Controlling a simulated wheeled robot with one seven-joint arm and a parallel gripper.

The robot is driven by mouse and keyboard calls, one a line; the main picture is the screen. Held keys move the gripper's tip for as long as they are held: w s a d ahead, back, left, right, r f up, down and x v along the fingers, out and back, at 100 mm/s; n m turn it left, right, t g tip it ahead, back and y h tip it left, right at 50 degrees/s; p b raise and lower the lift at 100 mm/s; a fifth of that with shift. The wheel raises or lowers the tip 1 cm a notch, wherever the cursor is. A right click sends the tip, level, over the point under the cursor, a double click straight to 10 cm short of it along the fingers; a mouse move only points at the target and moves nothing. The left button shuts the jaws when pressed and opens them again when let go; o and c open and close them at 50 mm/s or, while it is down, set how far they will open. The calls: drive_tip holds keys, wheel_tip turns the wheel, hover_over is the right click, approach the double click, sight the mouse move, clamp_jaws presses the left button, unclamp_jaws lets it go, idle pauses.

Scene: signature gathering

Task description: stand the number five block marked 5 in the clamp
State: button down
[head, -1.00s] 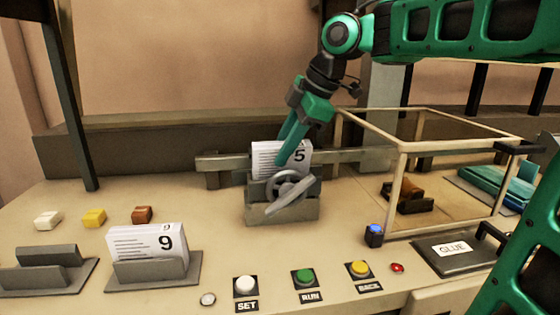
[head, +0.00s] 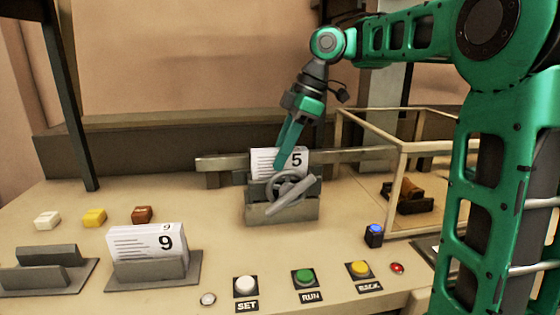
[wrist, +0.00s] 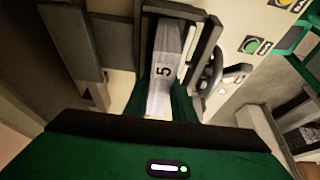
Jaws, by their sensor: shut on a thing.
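The white number five block (head: 296,160) stands upright in the grey clamp (head: 282,211), its top part showing above the jaws. The clamp has a handwheel (head: 288,186) on its front. My gripper (head: 281,163) reaches down from above and is shut on the block. The block's lower part is hidden inside the clamp.
A block marked 9 (head: 165,243) stands in a grey holder at the left, next to an empty holder (head: 45,278). White (head: 246,285), green (head: 305,277) and yellow (head: 359,269) buttons line the front. A framed enclosure (head: 402,165) stands at right.

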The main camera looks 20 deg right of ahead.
sight(299, 148)
drive_tip(key=shift+w+d, duration=0.15)
drive_tip(key=shift+f, duration=0.8)
drive_tip(key=shift+f, duration=0.1)
drive_tip(key=c, duration=1.5)
unclamp_jaws()
drive_tip(key=shift+r, duration=0.25)
drive_tip(key=v, duration=0.2)
drive_tip(key=shift+d+r, duration=0.25)
drive_tip(key=shift+r, duration=0.05)
drive_tip(key=d, duration=0.3)
drive_tip(key=shift+s, duration=0.4)
drive_tip(key=shift+s+d, duration=0.3)
drive_tip(key=shift+d, duration=1.1)
drive_tip(key=shift+s+d, duration=0.3)
drive_tip(key=shift+d, duration=1.1)
drive_tip(key=shift+s+d, duration=0.3)
drive_tip(key=shift+d, duration=1.15)
